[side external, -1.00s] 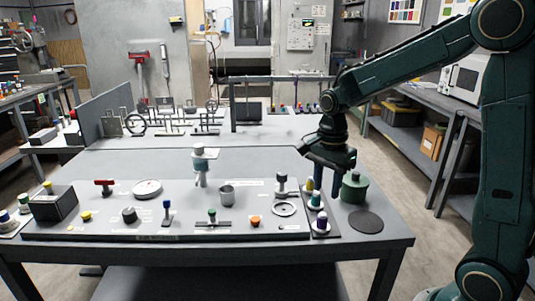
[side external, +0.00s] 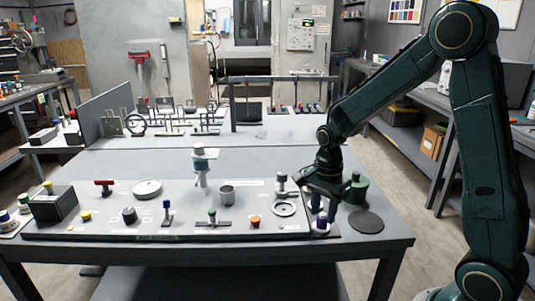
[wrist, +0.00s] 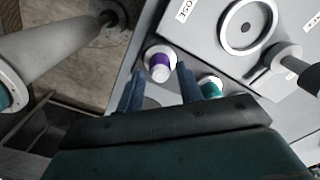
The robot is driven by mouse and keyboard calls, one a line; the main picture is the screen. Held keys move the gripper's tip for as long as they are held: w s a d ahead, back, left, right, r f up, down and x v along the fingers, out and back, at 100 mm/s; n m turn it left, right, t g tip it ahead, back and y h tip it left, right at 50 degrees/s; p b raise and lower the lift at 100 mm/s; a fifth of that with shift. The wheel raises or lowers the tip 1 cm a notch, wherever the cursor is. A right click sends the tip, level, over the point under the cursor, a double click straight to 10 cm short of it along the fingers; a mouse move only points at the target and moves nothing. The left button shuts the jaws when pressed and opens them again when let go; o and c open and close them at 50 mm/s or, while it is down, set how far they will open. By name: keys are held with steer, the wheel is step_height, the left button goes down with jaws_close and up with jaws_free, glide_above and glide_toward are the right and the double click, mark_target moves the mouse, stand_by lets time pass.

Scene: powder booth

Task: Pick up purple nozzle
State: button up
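The purple nozzle (side external: 320,224), a purple cone on a pale base, stands at the right front of the table. In the wrist view the purple nozzle (wrist: 160,66) shows with its pale round collar, in the gap at the fingertips. My gripper (side external: 321,207) points down just above it, and its fingers overlap the nozzle's upper part in the side view. In the wrist view my gripper (wrist: 161,74) is open, one blue finger on each side. I cannot tell whether the fingers reach down around the nozzle.
A teal nozzle (wrist: 211,87) stands close beside the right finger. A green canister (side external: 355,188) and a dark disc (side external: 365,222) lie to the right. A ring (side external: 284,209) and an orange knob (side external: 254,221) sit on the panel to the left.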

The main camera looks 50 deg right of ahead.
steer(key=shift+f, duration=1.2)
steer(key=c, duration=0.8)
